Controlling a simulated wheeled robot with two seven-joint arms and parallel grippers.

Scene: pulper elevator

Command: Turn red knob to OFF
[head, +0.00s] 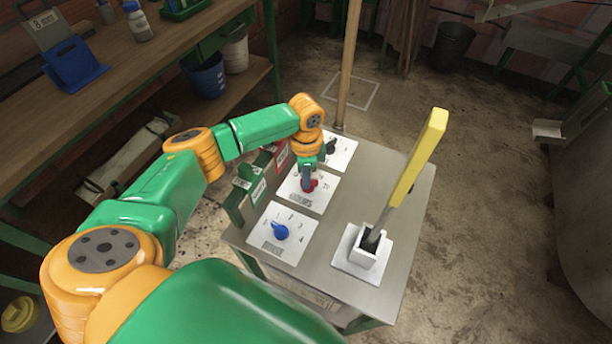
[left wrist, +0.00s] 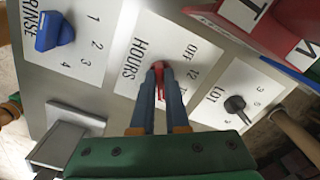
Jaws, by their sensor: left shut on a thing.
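The red knob (head: 311,186) sits on the middle white plate (head: 317,201), marked HOURS, on top of the grey cabinet. My left gripper (head: 308,176) reaches down onto it from above and is shut on it. In the left wrist view the two blue-grey fingers of my left gripper (left wrist: 160,84) close around the red knob (left wrist: 158,66). OFF and 12 are printed to the right of the knob there. The fingers partly hide the knob and the lower marks, so I cannot tell its exact setting. My right gripper is not in view.
A blue knob (head: 280,232) on the RINSE plate and a black knob (head: 331,147) on the LOT plate flank the red one. A tall yellow-handled lever (head: 420,155) rises from a white base (head: 361,258) to the right. A wooden workbench (head: 130,60) stands at left.

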